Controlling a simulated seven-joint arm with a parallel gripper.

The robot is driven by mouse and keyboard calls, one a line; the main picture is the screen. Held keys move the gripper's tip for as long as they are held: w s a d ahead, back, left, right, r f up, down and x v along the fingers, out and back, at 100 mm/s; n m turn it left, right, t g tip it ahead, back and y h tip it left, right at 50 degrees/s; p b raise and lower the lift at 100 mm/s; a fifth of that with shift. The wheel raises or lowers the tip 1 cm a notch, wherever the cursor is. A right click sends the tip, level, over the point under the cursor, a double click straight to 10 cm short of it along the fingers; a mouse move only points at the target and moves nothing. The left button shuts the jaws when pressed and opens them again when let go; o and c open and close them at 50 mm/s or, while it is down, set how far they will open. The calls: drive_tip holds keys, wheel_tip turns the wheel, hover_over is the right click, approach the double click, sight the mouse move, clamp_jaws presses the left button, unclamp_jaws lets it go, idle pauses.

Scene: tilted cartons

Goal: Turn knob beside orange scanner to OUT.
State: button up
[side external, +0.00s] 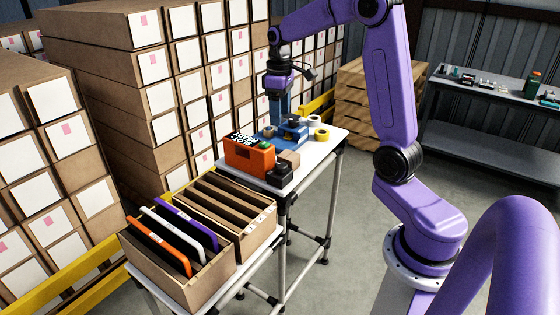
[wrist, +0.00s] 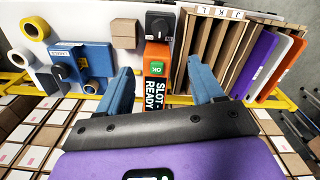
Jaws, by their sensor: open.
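The orange scanner (side external: 250,158) stands on the white table; it also shows in the wrist view (wrist: 153,50) with a green OK button and a display reading "SLOT - READY". A small black box with a dark round knob (wrist: 159,24) sits beside it, and the box also shows in the side view (side external: 280,175). A white mark shows on the knob; its lettering is too small to read. My gripper (side external: 279,115) is open and empty, above the table near the blue device. In the wrist view its blue fingers (wrist: 160,67) are apart, short of the knob.
A blue device (wrist: 97,61) with its own dark dial stands near yellow and grey rolls. A cardboard block (wrist: 125,32) sits beside the black box. Stacked boxes rise behind the table.

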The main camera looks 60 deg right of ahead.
sight(280, 164)
wheel_tip(280, 164, down, 17)
drive_tip(key=shift+r, duration=0.2)
idle(0.3)
drive_tip(key=c, duration=1.1)
